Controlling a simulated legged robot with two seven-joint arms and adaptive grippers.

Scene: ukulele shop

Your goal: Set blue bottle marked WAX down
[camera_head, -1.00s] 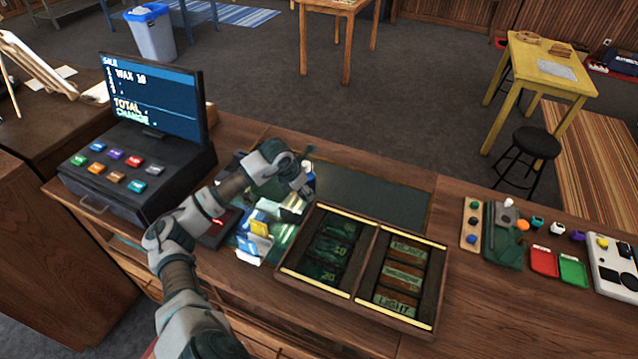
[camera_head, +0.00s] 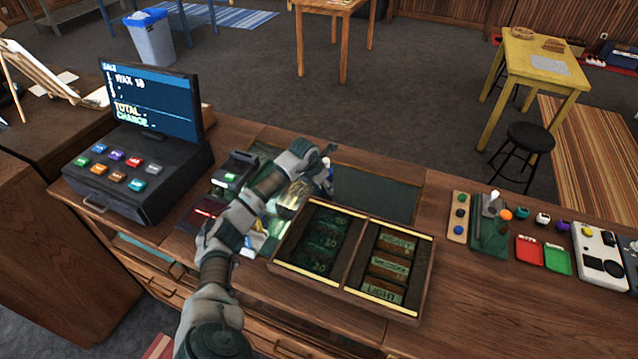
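My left gripper (camera_head: 326,161) reaches over the counter from the front, above the left part of the dark green mat (camera_head: 385,198). I cannot tell whether the bottle's base touches the mat. My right gripper is not in view.
A wooden tray with compartments (camera_head: 352,258) stands in front of the mat. The register (camera_head: 145,170) is at left, with small cards (camera_head: 254,241) under my arm. Coloured trays (camera_head: 529,251) are at right. The mat's right part is clear.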

